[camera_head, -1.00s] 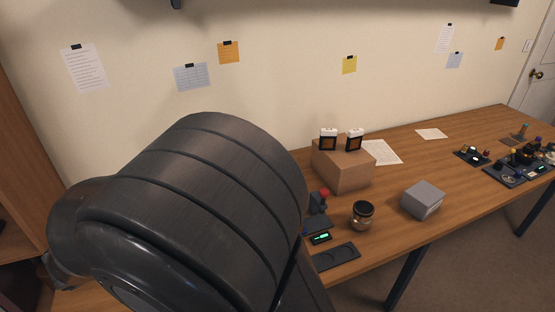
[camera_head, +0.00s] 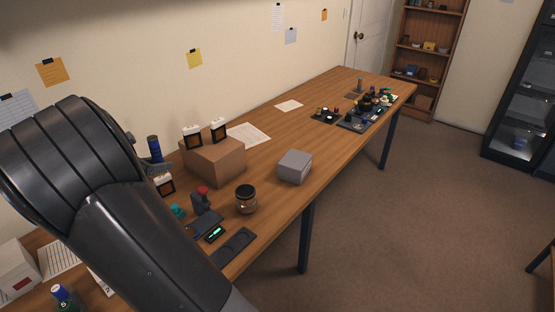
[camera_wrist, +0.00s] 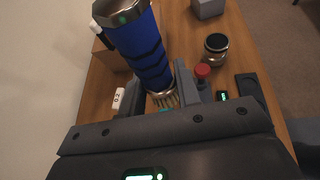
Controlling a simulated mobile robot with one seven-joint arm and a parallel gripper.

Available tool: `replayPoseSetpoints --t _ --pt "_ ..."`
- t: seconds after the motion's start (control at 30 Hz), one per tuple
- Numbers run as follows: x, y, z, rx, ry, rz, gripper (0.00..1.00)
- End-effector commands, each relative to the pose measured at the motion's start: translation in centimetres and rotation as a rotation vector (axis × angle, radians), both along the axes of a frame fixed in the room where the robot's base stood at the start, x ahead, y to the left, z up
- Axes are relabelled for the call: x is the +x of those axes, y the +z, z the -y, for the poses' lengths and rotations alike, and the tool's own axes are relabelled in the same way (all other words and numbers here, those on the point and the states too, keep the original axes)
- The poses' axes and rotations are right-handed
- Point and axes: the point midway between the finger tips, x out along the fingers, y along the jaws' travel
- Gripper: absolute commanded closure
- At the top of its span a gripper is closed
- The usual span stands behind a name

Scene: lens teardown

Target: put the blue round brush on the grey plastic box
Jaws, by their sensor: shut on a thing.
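The blue round brush (camera_wrist: 142,48) is in my gripper (camera_wrist: 160,92), which is shut on it. In the wrist view its metal-capped blue handle points up and its bristles point down. Its blue upper end also shows in the head view (camera_head: 154,147), beside my arm and above the table. The grey plastic box (camera_head: 294,167) stands on the table to the right of the cardboard box, with a bare flat top. Part of the box shows at the top of the wrist view (camera_wrist: 208,8). The brush is apart from the box. My arm hides most of the gripper in the head view.
A cardboard box (camera_head: 214,158) bears two small dark-faced items. A dark-lidded jar (camera_head: 246,199), a red-topped part (camera_head: 203,199) and a black tray (camera_head: 233,246) lie near the front edge. Several small parts crowd the table's far end. Wood around the grey box is clear.

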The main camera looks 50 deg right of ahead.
Motion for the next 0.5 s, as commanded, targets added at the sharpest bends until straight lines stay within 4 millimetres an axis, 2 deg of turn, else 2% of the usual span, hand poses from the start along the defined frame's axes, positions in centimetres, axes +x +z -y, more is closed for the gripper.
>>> replayPoseSetpoints --t 0.03,0.27,0.5 --pt "-0.3 0.0 2.5 -0.002 -0.039 0.0 0.93" --pt "-2.4 0.0 12.6 -0.005 -0.186 0.0 0.93" --pt "-6.7 0.1 22.9 -0.011 -0.336 0.0 0.93"
